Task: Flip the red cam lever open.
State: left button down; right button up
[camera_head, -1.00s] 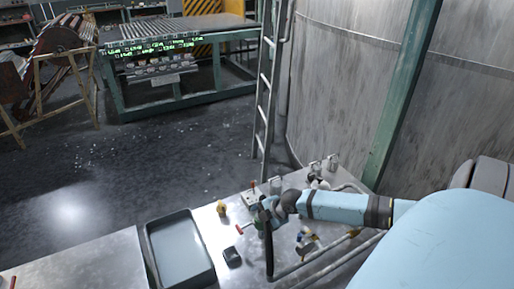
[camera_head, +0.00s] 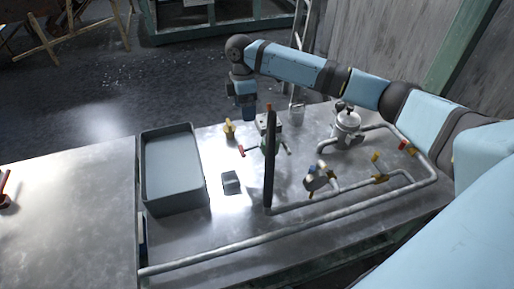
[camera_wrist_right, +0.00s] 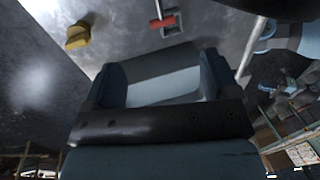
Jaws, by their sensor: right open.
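A small metal fixture (camera_head: 262,124) stands near the far edge of the table in the head view. I cannot tell for sure which is the cam lever. A red handle on a thin rod (camera_wrist_right: 163,22) shows at the top of the right wrist view, beyond the fingers. My right gripper (camera_head: 248,115) points down just behind and left of the fixture, apparently apart from the red parts. Its jaws (camera_wrist_right: 165,75) are open and empty. My left gripper is not in view.
A grey tray (camera_head: 170,205) is on the left. A yellow piece (camera_head: 229,129) and a small dark block (camera_head: 231,182) stand between tray and fixture. A dark upright bar (camera_head: 269,165) rises in front of the fixture. Metal pipes (camera_head: 300,230) run along the front and right.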

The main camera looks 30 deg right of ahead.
aim_at(251, 148)
jog(key=shift+s+a+f+b, duration=0.1)
jog(key=shift+s+f+b, duration=0.35)
jog(key=shift+f, duration=1.75)
jog(key=shift+s+a+f+b, duration=0.15)
jog(key=shift+s+f+b, duration=0.25)
jog(key=shift+f, duration=1.85)
jog(key=shift+s+a+f+b, duration=0.1)
jog(key=shift+s+f+b, duration=0.35)
jog(key=shift+f, duration=1.75)
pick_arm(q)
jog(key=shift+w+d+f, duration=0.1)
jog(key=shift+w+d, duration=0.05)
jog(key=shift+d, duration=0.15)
